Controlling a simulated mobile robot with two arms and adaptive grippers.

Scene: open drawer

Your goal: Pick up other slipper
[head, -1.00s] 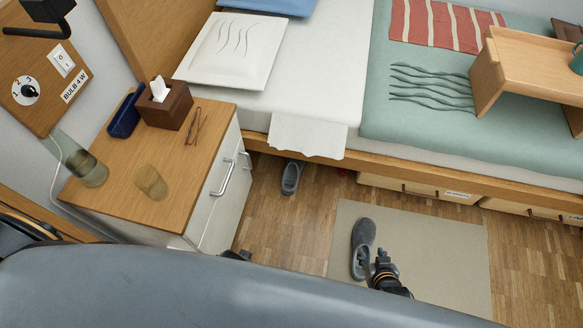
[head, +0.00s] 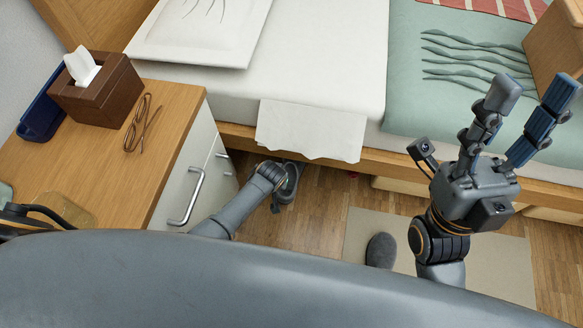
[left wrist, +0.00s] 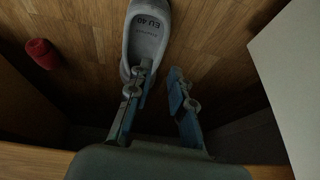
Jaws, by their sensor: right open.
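A grey slipper (head: 287,185) lies on the floor at the bed's edge, partly hidden by my left arm. Whether the left finger touches cannot be told. Another grey slipper (head: 380,250) lies on the mat, its lower part hidden by my body. My right gripper (head: 530,95) is open and empty, raised in front of the bed.
The nightstand (head: 165,150) with handled drawers stands left of my left arm. The bed frame (head: 390,168) and a hanging white sheet (head: 310,130) are just beyond the slipper. A beige mat (head: 490,262) lies right. A small red object (left wrist: 41,52) lies on the floor.

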